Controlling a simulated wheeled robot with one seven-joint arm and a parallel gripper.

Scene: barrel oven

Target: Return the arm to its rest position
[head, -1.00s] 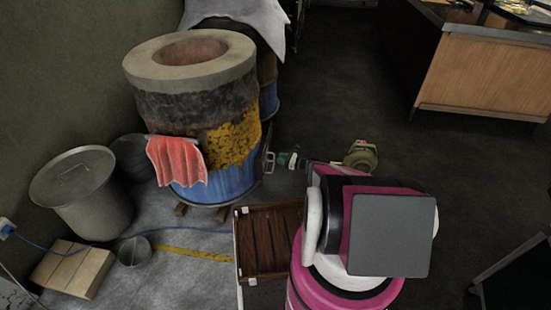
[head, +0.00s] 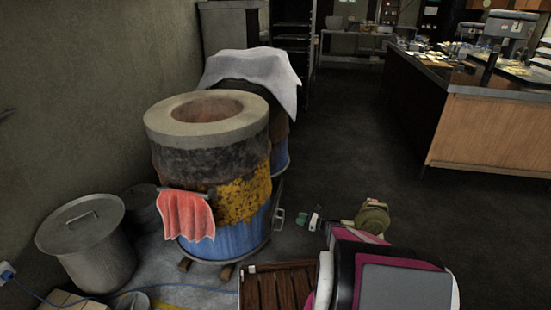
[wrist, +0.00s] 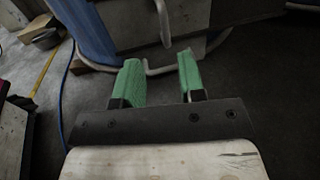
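My gripper (head: 313,221) is low on the right side of the front barrel oven (head: 214,160). In the wrist view my gripper (wrist: 160,78) has its two green fingers apart with nothing between them. A bent metal handle (head: 279,217) sticks out from the oven's lower side, just left of my gripper. The handle also shows in the wrist view (wrist: 163,25), beyond the fingertips and apart from them. My pink and white arm fills the bottom right of the head view and hides part of the floor.
A red cloth (head: 187,214) hangs on the oven's front. A lidded metal bin (head: 92,245) stands at the left. A slatted wooden crate (head: 280,287) lies below my gripper. A long counter (head: 490,135) stands at the right. Dark floor (head: 345,140) between oven and counter is clear.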

